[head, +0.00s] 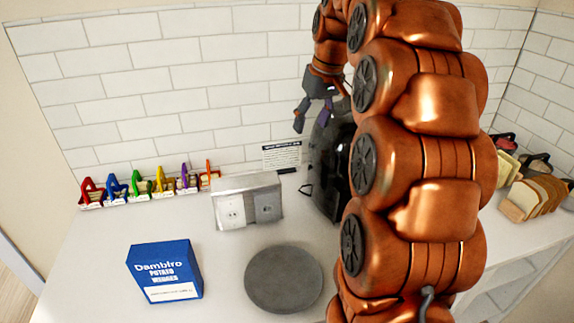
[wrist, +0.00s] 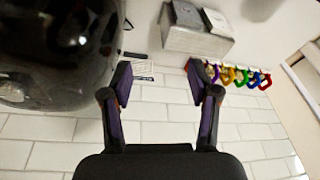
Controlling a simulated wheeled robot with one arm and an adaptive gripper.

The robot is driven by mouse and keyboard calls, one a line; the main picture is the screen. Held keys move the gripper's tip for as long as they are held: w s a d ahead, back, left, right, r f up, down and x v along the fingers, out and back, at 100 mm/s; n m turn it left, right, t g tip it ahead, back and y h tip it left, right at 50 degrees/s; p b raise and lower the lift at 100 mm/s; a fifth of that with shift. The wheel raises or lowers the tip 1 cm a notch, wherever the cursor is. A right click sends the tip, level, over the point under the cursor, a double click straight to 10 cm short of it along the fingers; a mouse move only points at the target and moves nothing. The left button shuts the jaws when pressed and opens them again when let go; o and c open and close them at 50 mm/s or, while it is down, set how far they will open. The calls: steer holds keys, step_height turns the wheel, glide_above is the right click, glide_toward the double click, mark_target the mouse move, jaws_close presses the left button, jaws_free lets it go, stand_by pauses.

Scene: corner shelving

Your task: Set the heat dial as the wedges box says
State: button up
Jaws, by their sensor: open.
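The blue wedges box (head: 165,272) stands upright on the counter at the front left in the head view. Its white label strip has print too small to read. A glossy black rounded appliance (head: 328,170) stands behind my arm, which hides its right part. It also fills the upper left of the wrist view (wrist: 50,50). I cannot make out a heat dial in either view. My gripper (head: 314,116) is open and empty, raised near the top of the appliance by the tiled wall. Its two fingers are spread apart in the wrist view (wrist: 162,84).
A silver socket box (head: 248,203) stands left of the appliance, with a printed card (head: 282,155) behind it. A grey round plate (head: 283,280) lies in front. Several coloured clips (head: 136,186) line the wall. Sliced bread (head: 537,199) stands right. Counter between wedges box and clips is clear.

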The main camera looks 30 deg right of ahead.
steer(key=s+a+f+g, duration=0.1)
steer(key=s+a+f, duration=0.4)
steer(key=a, duration=0.5)
steer(key=shift+s+b, duration=0.25)
steer(key=shift+b, duration=0.05)
steer(key=shift+a+f, duration=0.1)
steer(key=shift+f, duration=0.05)
